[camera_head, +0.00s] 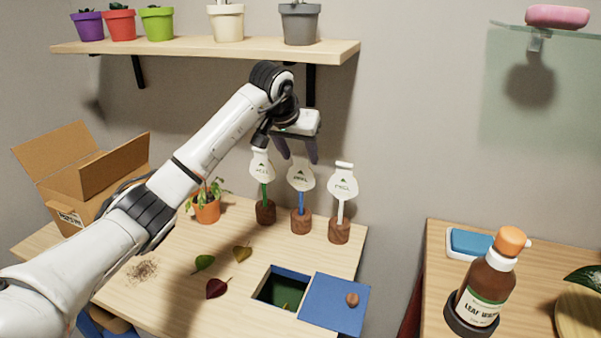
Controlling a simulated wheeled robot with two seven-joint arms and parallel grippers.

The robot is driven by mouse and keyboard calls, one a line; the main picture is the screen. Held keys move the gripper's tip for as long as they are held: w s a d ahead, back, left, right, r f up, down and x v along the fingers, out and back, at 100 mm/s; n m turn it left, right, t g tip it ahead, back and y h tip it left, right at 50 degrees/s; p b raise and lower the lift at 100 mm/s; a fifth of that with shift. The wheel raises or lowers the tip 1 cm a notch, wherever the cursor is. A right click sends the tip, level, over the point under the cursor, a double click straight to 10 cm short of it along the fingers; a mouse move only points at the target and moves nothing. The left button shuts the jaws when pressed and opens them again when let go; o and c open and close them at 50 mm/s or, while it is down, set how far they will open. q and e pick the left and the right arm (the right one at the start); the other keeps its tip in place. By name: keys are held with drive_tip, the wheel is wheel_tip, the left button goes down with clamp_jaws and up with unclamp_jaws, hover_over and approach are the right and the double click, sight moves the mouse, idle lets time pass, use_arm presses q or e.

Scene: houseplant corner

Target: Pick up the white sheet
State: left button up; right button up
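Three white bulb-shaped pieces with small print stand on stems in round brown wooden holders. The left piece (261,166) has a green stem, the middle piece (300,178) a blue stem, and the right piece (343,184) a white stem. I cannot tell which one, if any, is the white sheet; no flat loose white sheet is clear. My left gripper (297,158) points down with its dark fingers apart and nothing seen between them. It shows just above the middle piece in the picture; contact cannot be told. My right gripper is not in view.
A shelf (205,47) with several pots hangs above my arm. An open cardboard box (100,170) and a potted plant (207,211) stand left. Loose leaves lie in front, near a square opening with a blue lid (335,302). A brown bottle (486,285) stands on the right table.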

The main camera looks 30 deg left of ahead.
use_arm(q)
clamp_jaws()
idle(1.2)
